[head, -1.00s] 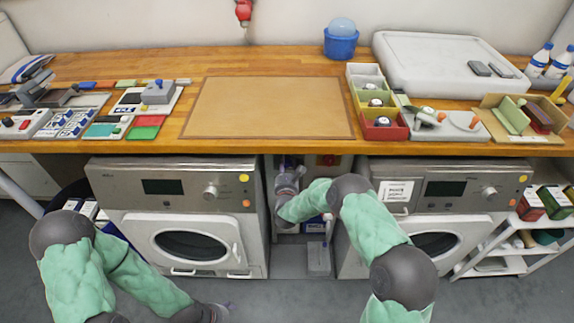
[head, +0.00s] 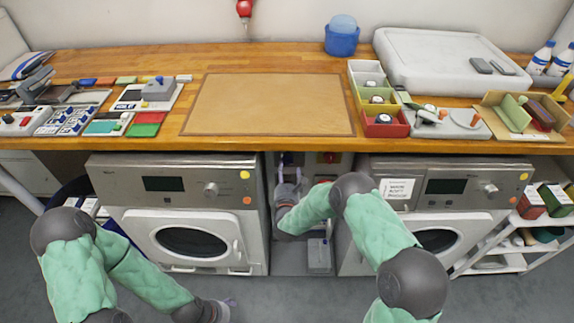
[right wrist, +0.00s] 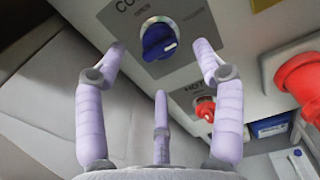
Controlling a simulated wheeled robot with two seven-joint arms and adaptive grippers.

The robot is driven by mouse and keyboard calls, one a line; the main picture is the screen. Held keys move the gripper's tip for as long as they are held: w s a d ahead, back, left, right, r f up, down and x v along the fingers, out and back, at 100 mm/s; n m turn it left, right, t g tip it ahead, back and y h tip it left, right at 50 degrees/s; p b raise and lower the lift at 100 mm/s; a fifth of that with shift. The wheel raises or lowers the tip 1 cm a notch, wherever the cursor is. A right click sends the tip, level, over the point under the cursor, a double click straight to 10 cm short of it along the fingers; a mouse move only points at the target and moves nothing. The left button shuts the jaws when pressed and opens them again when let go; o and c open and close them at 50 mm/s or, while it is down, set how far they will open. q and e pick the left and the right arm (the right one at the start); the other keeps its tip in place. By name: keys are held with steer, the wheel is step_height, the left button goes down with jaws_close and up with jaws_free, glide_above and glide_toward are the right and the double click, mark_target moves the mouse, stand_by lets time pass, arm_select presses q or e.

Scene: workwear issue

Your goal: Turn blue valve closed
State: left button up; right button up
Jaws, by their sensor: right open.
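The blue valve (right wrist: 158,42) is a round knob with a white pointer mark, set on a grey panel (right wrist: 188,70) with lettering above it. The pointer mark lies on the knob's right side in the right wrist view. My right gripper (right wrist: 162,50) is open, its purple fingers spread to either side of the knob and apart from it.
A red knob (right wrist: 205,108) marked HOT sits below the blue valve, with a large red fitting (right wrist: 300,82) beside it. The left machine (head: 180,210) and right machine (head: 440,195) flank the narrow gap. The wooden worktop (head: 230,62) runs above.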

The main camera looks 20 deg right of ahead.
steer(key=v, duration=0.6)
steer(key=shift+s+a, duration=0.1)
stand_by(0.4)
steer(key=s+a+f+n+g+y+p, duration=0.2)
steer(key=s+f+n+g+y, duration=0.25)
steer(key=n, duration=0.55)
steer(key=s+a+f+n+g+y+p, duration=0.1)
steer(key=s+a+f+n+g+p, duration=0.1)
steer(key=s+f+n+g, duration=0.45)
steer(key=s+a+n+g+y+p, duration=0.1)
steer(key=s+n+g, duration=0.2)
steer(key=s+n, duration=0.7)
steer(key=s+a+n+g+y+p, duration=0.2)
steer(key=s+n+g, duration=0.1)
steer(key=s+n, duration=0.7)
steer(key=shift+s+a+f, duration=0.15)
steer(key=shift+s+f, duration=0.25)
steer(key=shift+f, duration=0.05)
